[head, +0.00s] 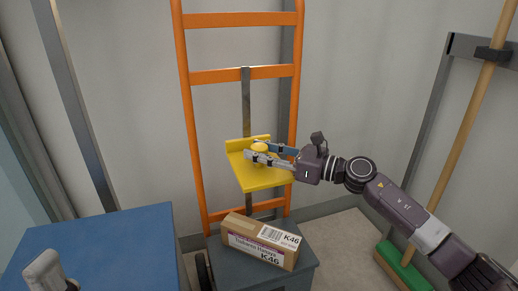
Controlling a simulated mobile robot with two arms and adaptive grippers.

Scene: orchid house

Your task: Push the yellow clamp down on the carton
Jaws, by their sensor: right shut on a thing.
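The yellow clamp (266,180) is a flat plate with a raised back edge, set on a grey upright bar in front of an orange hand truck (188,110). A round yellow knob (259,160) stands on the plate. My right gripper (256,151) is shut on the knob, its arm reaching in from the right. The carton (262,238), brown with a white and purple K46 label, lies below the clamp on a dark grey box (307,262). A gap shows between plate and carton.
A blue-topped surface (110,245) fills the lower left, close to the hand truck. A broom with a wooden handle (466,125) and green head (400,266) leans at the right. A pale wall is behind. Some floor shows clear right of the grey box.

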